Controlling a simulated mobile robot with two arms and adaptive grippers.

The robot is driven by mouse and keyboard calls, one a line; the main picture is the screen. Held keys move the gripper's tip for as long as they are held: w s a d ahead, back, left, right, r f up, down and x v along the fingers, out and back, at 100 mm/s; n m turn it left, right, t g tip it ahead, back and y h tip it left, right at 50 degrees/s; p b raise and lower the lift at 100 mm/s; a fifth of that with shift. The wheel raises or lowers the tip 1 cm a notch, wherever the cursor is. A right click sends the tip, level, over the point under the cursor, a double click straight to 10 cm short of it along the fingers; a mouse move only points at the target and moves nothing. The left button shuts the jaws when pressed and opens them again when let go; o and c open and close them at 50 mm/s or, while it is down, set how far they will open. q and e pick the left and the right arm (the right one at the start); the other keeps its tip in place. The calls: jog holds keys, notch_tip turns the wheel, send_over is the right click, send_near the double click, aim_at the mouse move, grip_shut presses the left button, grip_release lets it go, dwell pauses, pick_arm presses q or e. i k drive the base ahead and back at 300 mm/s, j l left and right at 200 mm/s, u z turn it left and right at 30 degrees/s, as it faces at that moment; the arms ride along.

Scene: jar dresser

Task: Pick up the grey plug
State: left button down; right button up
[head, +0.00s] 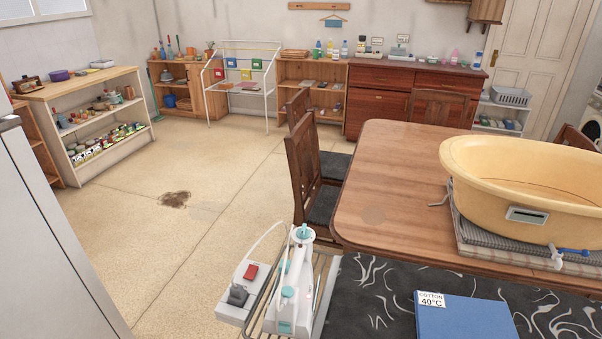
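A small dark grey piece that looks like the plug (237,295) sits on a white block (236,314) in the head view, low and left of centre. The block also carries a red switch (251,272). A white and teal iron (292,292) stands upright just to the right of the block. A white cord arches from the block area up toward the iron. I cannot tell whether the plug is seated in a socket. Neither of my grippers shows in the view.
A patterned dark ironing board (375,300) with a blue folded cloth (468,318) lies at the front. A wooden table (392,180) bears a yellow tub (530,180) on grey cloths. Chairs (303,160) stand at its left. The floor (150,230) at left is mostly open.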

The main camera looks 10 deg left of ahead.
aim_at(238, 296)
jog(key=i+j+z, duration=0.15)
jog(key=j, duration=0.35)
jog(key=i+j+z, duration=0.2)
jog(key=j, duration=0.35)
jog(key=j+z, duration=0.15)
jog(key=j, duration=0.4)
